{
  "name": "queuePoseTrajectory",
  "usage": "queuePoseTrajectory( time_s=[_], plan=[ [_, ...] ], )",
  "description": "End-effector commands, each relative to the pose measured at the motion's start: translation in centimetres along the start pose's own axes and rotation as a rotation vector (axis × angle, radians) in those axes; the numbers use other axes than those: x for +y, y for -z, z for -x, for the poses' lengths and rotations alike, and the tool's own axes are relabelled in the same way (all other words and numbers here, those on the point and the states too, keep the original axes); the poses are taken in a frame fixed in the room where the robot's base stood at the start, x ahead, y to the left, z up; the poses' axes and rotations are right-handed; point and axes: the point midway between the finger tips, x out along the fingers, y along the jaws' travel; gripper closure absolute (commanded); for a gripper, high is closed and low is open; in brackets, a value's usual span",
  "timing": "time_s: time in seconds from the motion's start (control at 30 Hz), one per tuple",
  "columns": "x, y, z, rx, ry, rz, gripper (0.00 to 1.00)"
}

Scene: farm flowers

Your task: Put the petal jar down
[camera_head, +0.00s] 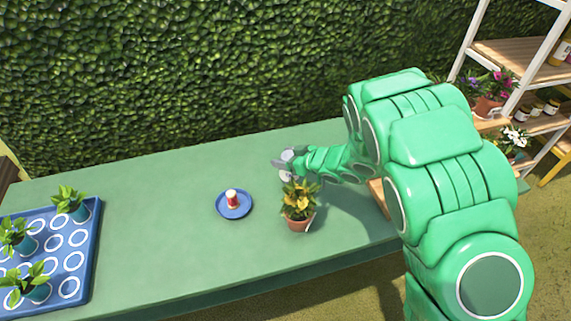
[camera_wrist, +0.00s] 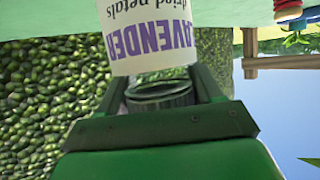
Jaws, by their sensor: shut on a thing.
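The petal jar (camera_wrist: 150,38) fills the top middle of the wrist view. It has a white label with purple LAVENDER and "dried petals" lettering, and a grey metal lid towards the picture's bottom. My gripper (camera_wrist: 160,88) is shut on the jar, with a dark finger on each side of the lid end. In the head view my gripper (camera_head: 284,164) is over the back part of the green table (camera_head: 160,215), and the jar is mostly hidden there. I cannot tell whether its base touches the table.
A blue saucer (camera_head: 247,211) with a small red and white item (camera_head: 232,199) sits left of my gripper. A yellow-leaved potted plant (camera_head: 299,203) stands just in front. A blue tray (camera_head: 88,265) with potted seedlings is at left. The table between tray and saucer is clear.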

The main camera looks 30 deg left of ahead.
Motion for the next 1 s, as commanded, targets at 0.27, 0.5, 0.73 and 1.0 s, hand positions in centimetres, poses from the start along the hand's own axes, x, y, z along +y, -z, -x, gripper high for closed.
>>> queuePoseTrajectory(
  time_s=[0.27,0.5,0.73,1.0],
  plan=[
    [0.1,-2.2,-1.3,-0.001,0.001,-0.004,0.87],
    [0.2,-3.0,-1.6,-0.001,0.0,-0.001,0.88],
    [0.1,-3.0,-1.6,-0.002,0.0,-0.001,0.16],
    [0.2,-3.0,-1.6,-0.001,0.0,-0.001,0.06]
  ],
)
